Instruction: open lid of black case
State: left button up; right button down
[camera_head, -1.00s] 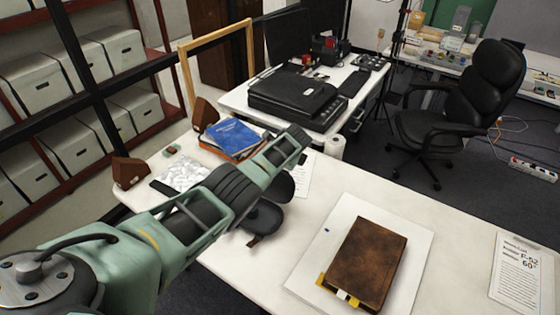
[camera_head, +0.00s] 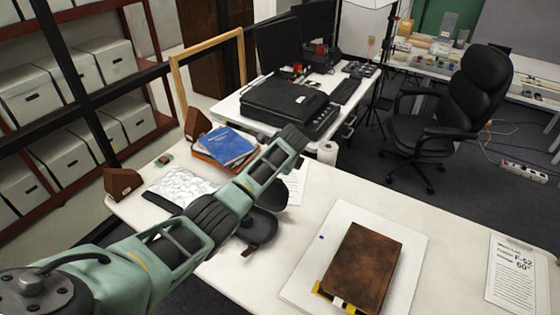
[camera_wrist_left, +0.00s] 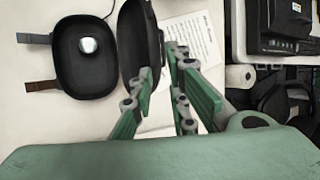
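The black case (camera_wrist_left: 88,62) lies on the white table with its shell facing up and a round silvery thing inside. Its lid (camera_wrist_left: 138,42) stands raised along the case's right side in the left wrist view. In the head view the case (camera_head: 262,229) and lid (camera_head: 274,192) are partly hidden behind my left arm. My left gripper (camera_wrist_left: 162,62) has its fingers apart, at the lid's outer side. One fingertip overlaps the lid's lower edge in the wrist view; I cannot tell whether it touches. The head view hides the fingertips. My right gripper is out of view.
A brown book (camera_head: 360,268) lies on a white board (camera_head: 312,262) at the table's right. A blue book (camera_head: 228,145), a white bag (camera_head: 180,187) and a printed sheet (camera_wrist_left: 190,38) lie near the arm. A black printer (camera_head: 288,103) stands on the desk behind.

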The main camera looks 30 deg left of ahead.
pick_arm(q)
jog(key=v, duration=0.7)
dwell(0.4)
